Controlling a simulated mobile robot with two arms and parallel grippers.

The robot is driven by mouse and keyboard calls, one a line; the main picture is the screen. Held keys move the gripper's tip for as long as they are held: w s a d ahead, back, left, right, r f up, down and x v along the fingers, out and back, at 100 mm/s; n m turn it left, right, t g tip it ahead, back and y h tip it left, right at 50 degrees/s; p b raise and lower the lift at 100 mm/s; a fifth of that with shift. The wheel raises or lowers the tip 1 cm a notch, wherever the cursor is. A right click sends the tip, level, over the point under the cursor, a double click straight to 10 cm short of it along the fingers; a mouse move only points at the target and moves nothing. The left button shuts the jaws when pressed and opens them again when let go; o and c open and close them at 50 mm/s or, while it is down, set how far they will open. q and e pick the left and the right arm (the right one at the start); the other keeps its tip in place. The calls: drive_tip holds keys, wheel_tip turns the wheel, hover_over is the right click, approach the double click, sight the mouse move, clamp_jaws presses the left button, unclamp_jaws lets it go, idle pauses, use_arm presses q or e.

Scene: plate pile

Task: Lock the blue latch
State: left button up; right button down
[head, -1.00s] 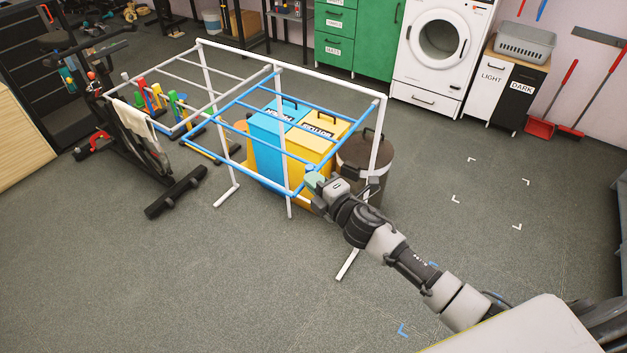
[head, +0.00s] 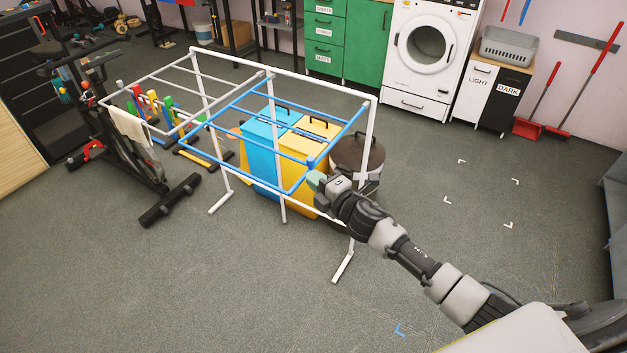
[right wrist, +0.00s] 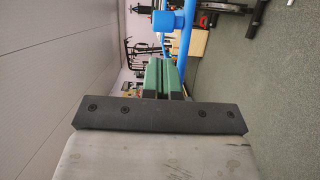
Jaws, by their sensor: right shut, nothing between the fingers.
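The blue latch (head: 311,163) shows as a small blue knob at the near right side of the blue rack panel (head: 250,163). A blue cylinder that looks like the same latch (right wrist: 163,21) shows beside a blue bar (right wrist: 184,45) in the right wrist view. My right gripper (head: 316,181) is just below and right of the knob, its green fingers (right wrist: 164,76) shut and empty. The cylinder lies beyond the fingertips; I cannot tell whether they touch. The latch's locked state cannot be made out. My left gripper is not in view.
The white rack frame (head: 371,142) stands around the blue panel. A blue bin (head: 262,150), a yellow bin (head: 297,172) and a brown bin (head: 352,155) stand beneath and behind it. An exercise bike (head: 160,165) is at the left. The floor in front is clear.

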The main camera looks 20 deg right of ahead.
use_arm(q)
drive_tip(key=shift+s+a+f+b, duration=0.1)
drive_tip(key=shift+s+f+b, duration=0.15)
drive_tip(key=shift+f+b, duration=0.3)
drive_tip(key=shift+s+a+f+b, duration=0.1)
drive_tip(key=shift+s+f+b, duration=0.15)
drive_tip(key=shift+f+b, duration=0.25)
use_arm(e)
drive_tip(key=v, duration=1)
drive_tip(key=shift+s, duration=0.25)
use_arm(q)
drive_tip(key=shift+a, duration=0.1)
use_arm(e)
drive_tip(key=shift+a+r, duration=0.1)
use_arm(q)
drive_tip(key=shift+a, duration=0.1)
